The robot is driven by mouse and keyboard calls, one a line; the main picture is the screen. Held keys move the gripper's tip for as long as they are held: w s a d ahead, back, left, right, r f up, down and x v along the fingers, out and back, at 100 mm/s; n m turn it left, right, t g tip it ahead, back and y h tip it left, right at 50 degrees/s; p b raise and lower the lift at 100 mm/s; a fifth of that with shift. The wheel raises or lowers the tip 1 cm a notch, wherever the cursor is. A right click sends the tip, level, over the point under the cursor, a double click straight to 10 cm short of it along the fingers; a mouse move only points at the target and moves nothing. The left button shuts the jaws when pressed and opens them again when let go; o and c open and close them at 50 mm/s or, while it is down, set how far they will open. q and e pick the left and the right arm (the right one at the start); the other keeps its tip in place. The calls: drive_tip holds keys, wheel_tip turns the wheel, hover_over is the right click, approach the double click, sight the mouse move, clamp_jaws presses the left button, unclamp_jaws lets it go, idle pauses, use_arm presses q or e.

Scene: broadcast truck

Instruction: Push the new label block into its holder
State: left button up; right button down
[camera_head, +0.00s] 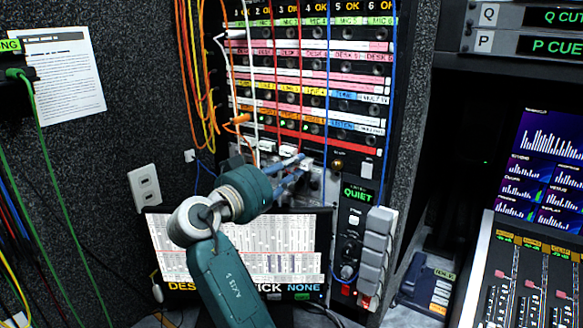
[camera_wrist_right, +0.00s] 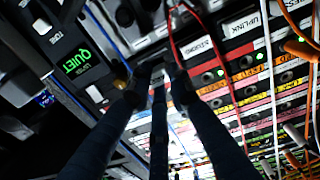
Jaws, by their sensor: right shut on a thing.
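My right gripper (camera_head: 303,166) reaches to the lower edge of the patch panel, its dark fingers close together. In the right wrist view the gripper (camera_wrist_right: 157,78) is closed in front of the lower label row. A small pale piece, apparently the label block (camera_head: 307,162), shows at the fingertips in the head view. The fingers hide most of it and the holder behind it, so I cannot tell how deep it sits. White labels reading STORES (camera_wrist_right: 199,46) and UPLINK (camera_wrist_right: 244,23) sit beside the fingertips. My left gripper is out of view.
Orange cables (camera_head: 190,75), a blue cable (camera_head: 327,100) and a red cable (camera_wrist_right: 174,45) hang near the gripper. A screen (camera_head: 300,235) stands below behind my arm. A QUIET panel (camera_head: 357,193) and grey blocks (camera_head: 375,245) are to the right.

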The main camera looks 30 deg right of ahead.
drive_tip(key=shift+b+x, duration=0.5)
drive_tip(key=shift+x, duration=1.4)
drive_tip(key=shift+w+d, duration=0.1)
drive_tip(key=shift+d, duration=0.05)
drive_tip(key=c, duration=1.5)
unclamp_jaws()
drive_tip(key=shift+c, duration=0.2)
drive_tip(key=shift+a, duration=0.25)
drive_tip(key=v, duration=0.7)
